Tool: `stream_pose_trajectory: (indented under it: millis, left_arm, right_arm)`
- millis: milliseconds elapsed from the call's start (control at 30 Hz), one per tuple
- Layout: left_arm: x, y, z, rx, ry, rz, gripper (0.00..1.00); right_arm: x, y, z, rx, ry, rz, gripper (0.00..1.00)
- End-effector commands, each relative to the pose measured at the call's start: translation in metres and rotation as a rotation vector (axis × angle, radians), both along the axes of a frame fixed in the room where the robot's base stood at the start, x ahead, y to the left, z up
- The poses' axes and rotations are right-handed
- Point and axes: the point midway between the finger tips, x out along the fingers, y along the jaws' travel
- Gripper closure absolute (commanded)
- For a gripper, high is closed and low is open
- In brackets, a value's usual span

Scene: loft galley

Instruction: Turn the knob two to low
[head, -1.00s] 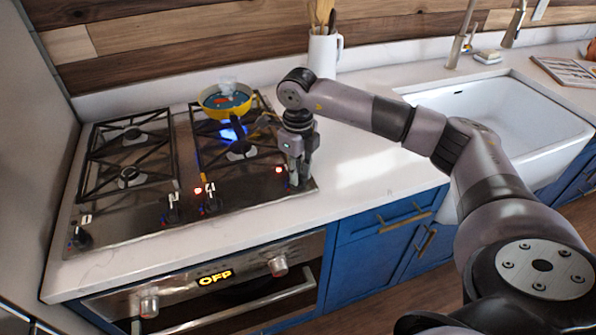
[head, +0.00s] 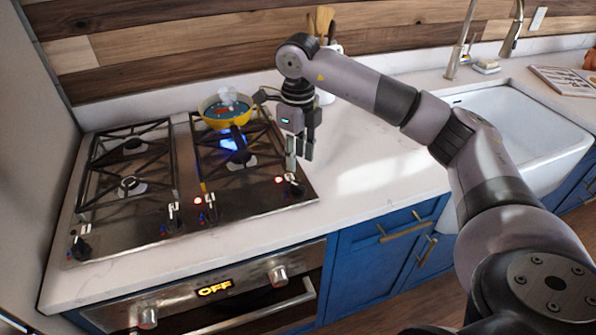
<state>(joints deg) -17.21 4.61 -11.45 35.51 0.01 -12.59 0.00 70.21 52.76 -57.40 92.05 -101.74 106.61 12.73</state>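The stove has several dark knobs along its front edge. From the left they are a far-left knob (head: 81,249), a second knob (head: 173,219), a third knob (head: 209,210) and a far-right knob (head: 294,187). I cannot read which is numbered two. Red lights glow beside the third and far-right knobs. Blue flame (head: 233,139) burns at the back right burner. My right gripper (head: 299,158) hangs fingers-down just above the far-right knob, apart from it. Its fingers are spread with nothing between them. My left gripper is out of view.
A utensil holder (head: 326,96) is partly hidden behind my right arm. The counter (head: 370,170) right of the stove is clear up to the white sink (head: 525,120).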

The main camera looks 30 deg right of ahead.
Motion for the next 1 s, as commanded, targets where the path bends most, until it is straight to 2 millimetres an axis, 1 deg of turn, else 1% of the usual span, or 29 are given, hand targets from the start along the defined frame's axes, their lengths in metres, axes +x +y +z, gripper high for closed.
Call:
stream_pose_trajectory:
  millis: [33, 100, 200, 300, 867, 1000]
  left_arm:
    - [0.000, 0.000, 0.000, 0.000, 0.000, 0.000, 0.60]
    - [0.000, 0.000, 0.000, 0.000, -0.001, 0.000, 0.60]
    - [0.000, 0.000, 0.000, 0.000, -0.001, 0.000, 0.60]
    - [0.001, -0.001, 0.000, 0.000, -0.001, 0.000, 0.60]
    - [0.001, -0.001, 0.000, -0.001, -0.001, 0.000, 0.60]
    - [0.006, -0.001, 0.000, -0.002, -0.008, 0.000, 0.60]
  right_arm:
    - [0.001, 0.000, 0.010, 0.000, -0.003, 0.000, 0.67]
    - [0.001, 0.000, 0.020, -0.001, -0.001, 0.000, 0.67]
    - [0.000, 0.000, 0.029, 0.000, -0.001, 0.000, 0.67]
    - [0.000, 0.000, 0.033, 0.000, 0.001, 0.000, 0.67]
    - [0.000, 0.000, 0.034, 0.000, 0.001, 0.001, 0.67]
    - [0.000, 0.000, 0.034, 0.000, 0.001, 0.000, 0.67]
